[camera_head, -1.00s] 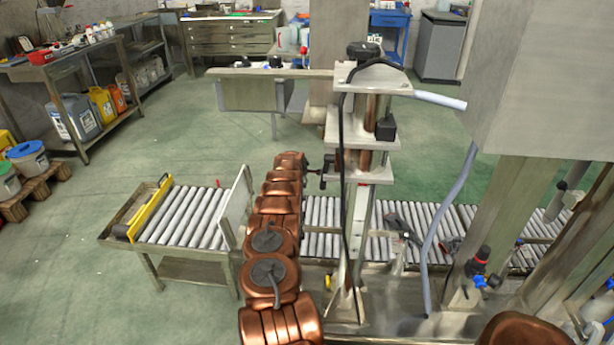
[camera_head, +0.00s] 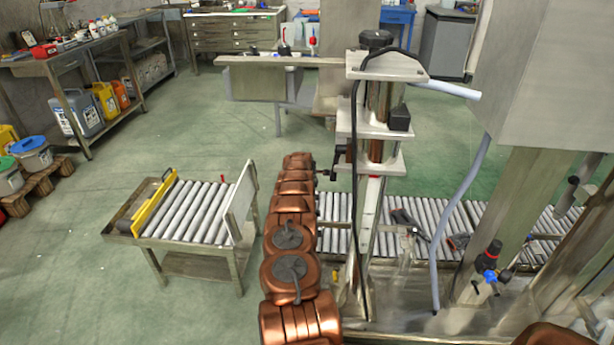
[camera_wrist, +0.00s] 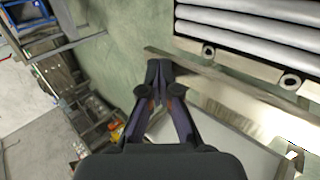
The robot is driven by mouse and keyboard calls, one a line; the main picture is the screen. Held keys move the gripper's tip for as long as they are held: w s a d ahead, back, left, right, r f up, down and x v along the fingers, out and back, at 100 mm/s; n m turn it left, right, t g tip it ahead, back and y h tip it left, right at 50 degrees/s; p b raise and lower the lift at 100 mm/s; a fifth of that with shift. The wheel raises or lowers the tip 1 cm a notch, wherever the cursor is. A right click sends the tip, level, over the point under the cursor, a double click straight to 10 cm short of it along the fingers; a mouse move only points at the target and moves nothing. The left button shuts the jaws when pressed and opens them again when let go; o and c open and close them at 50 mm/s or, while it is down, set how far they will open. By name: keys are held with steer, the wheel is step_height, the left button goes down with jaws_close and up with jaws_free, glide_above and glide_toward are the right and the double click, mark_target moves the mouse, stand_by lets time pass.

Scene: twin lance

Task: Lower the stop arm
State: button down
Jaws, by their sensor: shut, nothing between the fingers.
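My gripper (camera_wrist: 160,82) is shut and empty in the wrist view, its fingertips together above a metal edge. In the head view my own copper arm hides it. A short roller conveyor (camera_head: 190,211) stands left of my arm. I cannot tell for sure which part is the stop arm. In the wrist view, rollers (camera_wrist: 250,30) and a metal rail (camera_wrist: 235,100) lie right of the fingers.
A metal column stand (camera_head: 375,150) with a black knob rises right of my arm. A longer roller conveyor (camera_head: 465,222) runs behind it. A large grey cabinet (camera_head: 545,75) fills the upper right.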

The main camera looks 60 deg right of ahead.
steer(key=shift+a+f, duration=0.1)
steer(key=shift+f, duration=0.1)
step_height(320, 180, up, 14)
steer(key=shift+r, duration=0.2)
stand_by(0.4)
